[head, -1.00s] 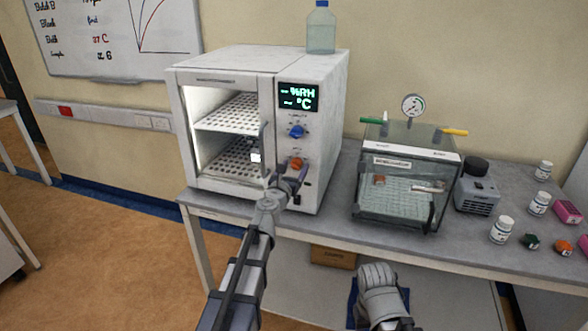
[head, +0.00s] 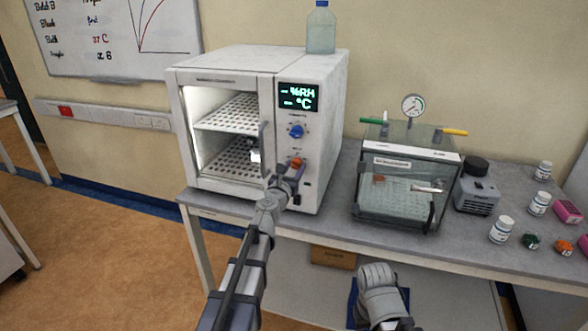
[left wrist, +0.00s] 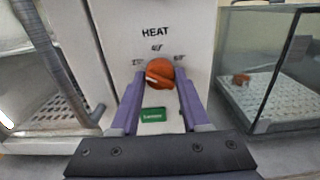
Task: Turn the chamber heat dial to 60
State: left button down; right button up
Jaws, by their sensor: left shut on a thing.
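The orange heat dial (left wrist: 159,74) is on the chamber's front panel, under the word HEAT. It also shows in the head view (head: 297,163), partly behind my gripper. Its pale pointer mark lies toward the left. The small markings around it are too blurred to read. My left gripper (left wrist: 158,88) has its purple fingers on either side of the dial, shut on it. The white chamber (head: 225,68) stands on the bench, its display (head: 298,97) showing dashes before %RH and °C.
A blue dial (head: 296,131) sits above the heat dial. A green label (left wrist: 153,114) is below it. A clear vacuum box (head: 400,205) with a gauge (head: 413,106) stands to the right, near a grey pump (head: 477,192). A bottle (head: 321,30) stands on the chamber.

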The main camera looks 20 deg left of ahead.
pick_arm(q)
jog(key=shift+m, duration=0.3)
jog(key=m, duration=0.4)
jog(key=shift+m, duration=0.4)
jog(key=m, duration=0.6)
jog(key=shift+m, duration=0.3)
jog(key=m, duration=1.1)
jog(key=shift+m, duration=0.3)
jog(key=shift+c, duration=1.9)
grip_release()
jog(key=shift+s, duration=0.1)
